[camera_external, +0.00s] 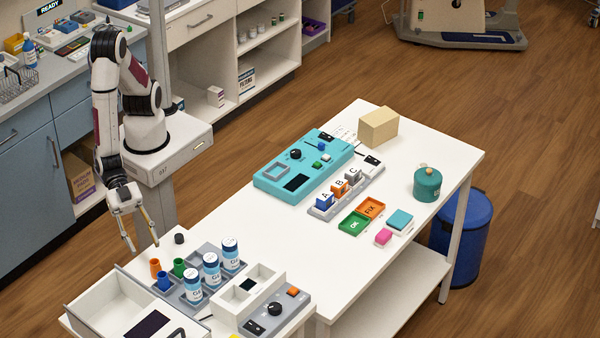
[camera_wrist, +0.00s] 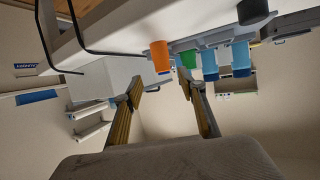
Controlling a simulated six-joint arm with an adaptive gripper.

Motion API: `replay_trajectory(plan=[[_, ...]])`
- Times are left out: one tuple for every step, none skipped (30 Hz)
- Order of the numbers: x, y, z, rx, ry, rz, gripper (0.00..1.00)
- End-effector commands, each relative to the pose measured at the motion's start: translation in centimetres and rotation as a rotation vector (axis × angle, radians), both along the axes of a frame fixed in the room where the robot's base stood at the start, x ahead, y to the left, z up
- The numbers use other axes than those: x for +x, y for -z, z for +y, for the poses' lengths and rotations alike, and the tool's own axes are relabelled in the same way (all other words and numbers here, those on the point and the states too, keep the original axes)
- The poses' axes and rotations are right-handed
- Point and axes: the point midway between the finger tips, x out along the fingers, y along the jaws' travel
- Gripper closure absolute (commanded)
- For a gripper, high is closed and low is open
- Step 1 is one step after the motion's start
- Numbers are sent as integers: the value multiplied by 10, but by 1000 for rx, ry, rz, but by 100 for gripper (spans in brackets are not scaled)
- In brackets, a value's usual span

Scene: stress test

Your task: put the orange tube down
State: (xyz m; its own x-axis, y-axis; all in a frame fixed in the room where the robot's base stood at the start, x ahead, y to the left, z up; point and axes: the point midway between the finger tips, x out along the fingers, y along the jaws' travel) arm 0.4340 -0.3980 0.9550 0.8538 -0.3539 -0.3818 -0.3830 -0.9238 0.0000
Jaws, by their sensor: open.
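The orange tube (camera_external: 155,267) stands upright at the left end of the white table, beside a green tube (camera_external: 179,267) and a blue tube (camera_external: 164,281). My gripper (camera_external: 143,244) is open and empty, a little behind the orange tube in the outside view. In the wrist view the orange tube (camera_wrist: 160,57) shows beyond the spread fingertips of my gripper (camera_wrist: 163,88), apart from them. The green tube (camera_wrist: 188,60) is right of it there. Whether the orange tube sits in a holder or on the bare table is hard to tell.
A grey rack (camera_external: 208,303) holds several white-and-blue bottles (camera_external: 211,268). A white open bin (camera_external: 92,298) lies at the front left. A small black cylinder (camera_external: 179,239) stands near the tubes. The table's middle (camera_external: 270,222) is clear.

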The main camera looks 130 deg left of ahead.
Motion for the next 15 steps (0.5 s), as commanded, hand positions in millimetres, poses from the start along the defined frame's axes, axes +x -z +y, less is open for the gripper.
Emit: replay_trajectory(plan=[[3,1,-1,0,-1,0,59],[4,2,-2,0,-1,0,59],[7,3,-3,-1,-1,0,59],[9,4,-3,-1,-1,0,59],[11,5,-4,0,-2,1,59],[14,7,-5,1,-2,2,59],[16,7,-5,0,-2,1,59],[17,8,-6,0,-2,1,59],[19,8,-7,0,-1,1,59],[20,9,-7,0,0,1,59],[20,9,-8,0,0,1,59],[20,9,-8,0,0,1,59],[21,9,-8,0,0,1,59],[20,9,-8,0,0,1,59],[20,9,-8,0,0,1,59]])
